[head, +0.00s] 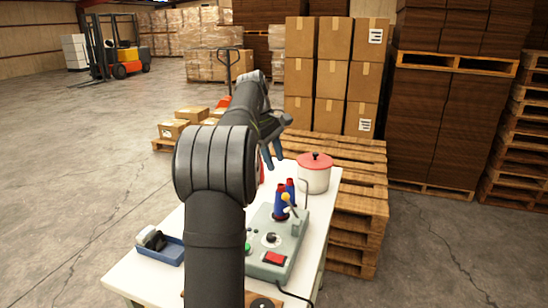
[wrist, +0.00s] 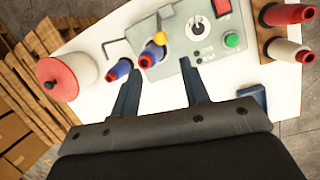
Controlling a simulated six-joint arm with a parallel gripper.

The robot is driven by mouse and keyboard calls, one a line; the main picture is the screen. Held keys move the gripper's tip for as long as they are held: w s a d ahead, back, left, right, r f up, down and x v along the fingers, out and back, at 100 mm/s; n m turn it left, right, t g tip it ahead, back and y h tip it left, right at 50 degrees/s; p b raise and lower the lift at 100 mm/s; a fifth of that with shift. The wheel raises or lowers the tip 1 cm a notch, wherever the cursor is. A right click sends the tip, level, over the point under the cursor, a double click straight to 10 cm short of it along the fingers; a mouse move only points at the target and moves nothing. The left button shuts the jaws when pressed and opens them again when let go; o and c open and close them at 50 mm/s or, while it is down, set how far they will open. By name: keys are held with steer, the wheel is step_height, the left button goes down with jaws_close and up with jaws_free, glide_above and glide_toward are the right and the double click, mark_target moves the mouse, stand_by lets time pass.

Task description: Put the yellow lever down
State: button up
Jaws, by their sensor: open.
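The yellow lever (head: 285,197) shows as a small round yellow knob on the grey-green machine (head: 298,228), beside the blue nozzles with red ends. In the wrist view the yellow knob (wrist: 160,38) lies close to a blue-and-red nozzle (wrist: 152,52), with a thin rod behind it. I cannot tell the lever's exact tilt.
A white pot with a red lid (head: 315,172) stands on the white table (head: 140,276) behind the machine. A blue tray (head: 163,250) is at the left edge. Pallets (head: 350,210) adjoin the table.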

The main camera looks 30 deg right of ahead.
mark_target(290, 209)
steer(key=shift+c, duration=0.4)
